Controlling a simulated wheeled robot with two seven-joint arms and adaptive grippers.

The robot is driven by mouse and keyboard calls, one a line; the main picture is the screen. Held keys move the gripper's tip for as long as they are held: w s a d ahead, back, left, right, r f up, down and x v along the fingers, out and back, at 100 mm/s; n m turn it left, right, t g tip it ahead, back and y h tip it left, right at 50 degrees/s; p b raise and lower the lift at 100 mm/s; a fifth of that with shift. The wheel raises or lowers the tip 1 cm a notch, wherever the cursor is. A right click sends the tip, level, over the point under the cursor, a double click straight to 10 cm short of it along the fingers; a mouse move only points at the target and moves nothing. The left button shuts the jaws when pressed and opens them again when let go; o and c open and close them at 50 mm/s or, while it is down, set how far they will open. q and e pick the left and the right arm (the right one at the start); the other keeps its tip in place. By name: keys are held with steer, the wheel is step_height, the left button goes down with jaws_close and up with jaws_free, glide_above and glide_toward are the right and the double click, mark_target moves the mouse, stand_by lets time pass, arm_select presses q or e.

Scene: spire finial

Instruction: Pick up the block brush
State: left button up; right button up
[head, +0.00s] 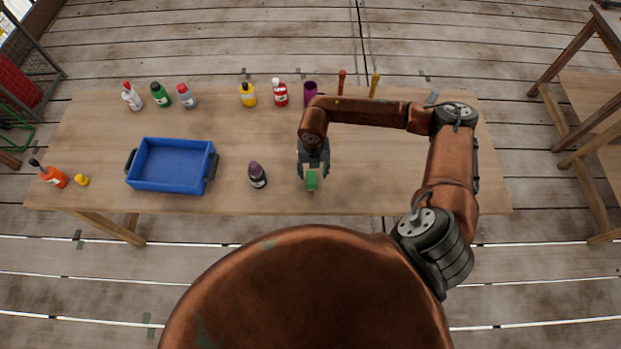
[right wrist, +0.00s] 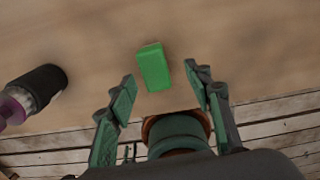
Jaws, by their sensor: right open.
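A small green block (head: 311,182), which fits the block brush, lies on the wooden table near its front edge; no bristles can be made out. It also shows in the right wrist view (right wrist: 154,66), on the bare wood just beyond the fingertips. My right gripper (head: 313,173) points down over it. In the right wrist view the right gripper (right wrist: 162,85) has its two green-padded fingers apart with nothing between them. The block is apart from both fingers. My left gripper does not show.
A blue tray (head: 172,190) sits farther left. Several bottles, a purple cup (head: 310,92) and two upright handles line the table's (head: 400,185) back edge. The table is clear right of the block.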

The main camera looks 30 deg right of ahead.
mark_target(311, 177)
steer(key=shift+w+a+f+p, duration=0.1)
steer(key=shift+a+f+p, duration=0.1)
steer(key=shift+f, duration=1.4)
steer(key=shift+w+a+f+p, duration=0.1)
steer(key=shift+f+p, duration=0.05)
steer(key=shift+f, duration=1.4)
steer(key=shift+c, duration=0.5)
steer(key=c, duration=1.1)
